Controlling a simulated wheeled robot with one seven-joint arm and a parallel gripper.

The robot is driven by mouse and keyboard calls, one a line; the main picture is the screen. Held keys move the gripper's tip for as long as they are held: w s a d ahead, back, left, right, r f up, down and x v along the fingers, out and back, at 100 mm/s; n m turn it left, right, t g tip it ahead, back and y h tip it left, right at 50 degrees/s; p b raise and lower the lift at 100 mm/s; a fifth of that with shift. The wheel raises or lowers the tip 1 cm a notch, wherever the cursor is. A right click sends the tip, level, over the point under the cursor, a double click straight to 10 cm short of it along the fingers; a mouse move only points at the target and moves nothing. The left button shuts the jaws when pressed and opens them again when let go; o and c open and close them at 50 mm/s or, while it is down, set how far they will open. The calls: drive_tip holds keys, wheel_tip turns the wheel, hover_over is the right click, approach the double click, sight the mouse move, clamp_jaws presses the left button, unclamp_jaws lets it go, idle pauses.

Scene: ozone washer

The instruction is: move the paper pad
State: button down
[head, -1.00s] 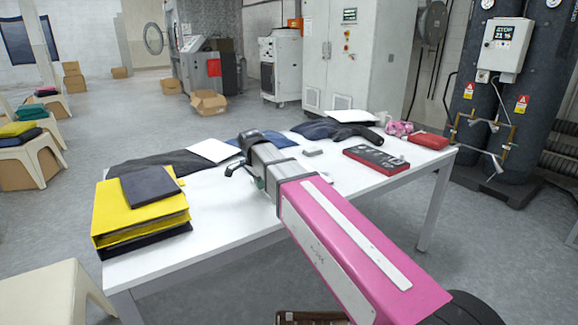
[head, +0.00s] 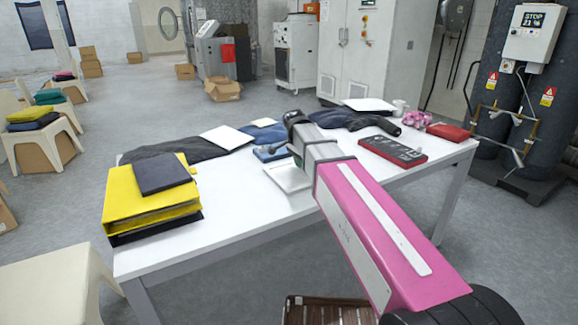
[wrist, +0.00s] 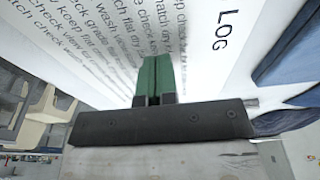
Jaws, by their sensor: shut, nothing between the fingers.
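A white paper pad (head: 288,178) lies on the table just left of my arm, partly hidden behind it. In the wrist view, a white printed page (wrist: 120,40) headed with "LOG" fills the upper part, very close behind the fingers. My gripper (head: 290,151) is over the table beside the pad. Its green fingers (wrist: 155,75) are shut with nothing between them. Whether they touch the page cannot be told.
The white table (head: 215,225) holds yellow binders (head: 140,205) with a dark book (head: 162,174), dark clothing (head: 185,150), a white sheet (head: 226,137) and a black-and-red box (head: 392,151). A beige chair (head: 55,285) stands at front left. The table's front middle is clear.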

drive_tip(key=shift+w+d, duration=0.35)
drive_tip(key=shift+d, duration=0.15)
drive_tip(key=shift+s+a+f, duration=0.1)
drive_tip(key=shift+s+f, duration=0.15)
drive_tip(key=shift+f, duration=0.55)
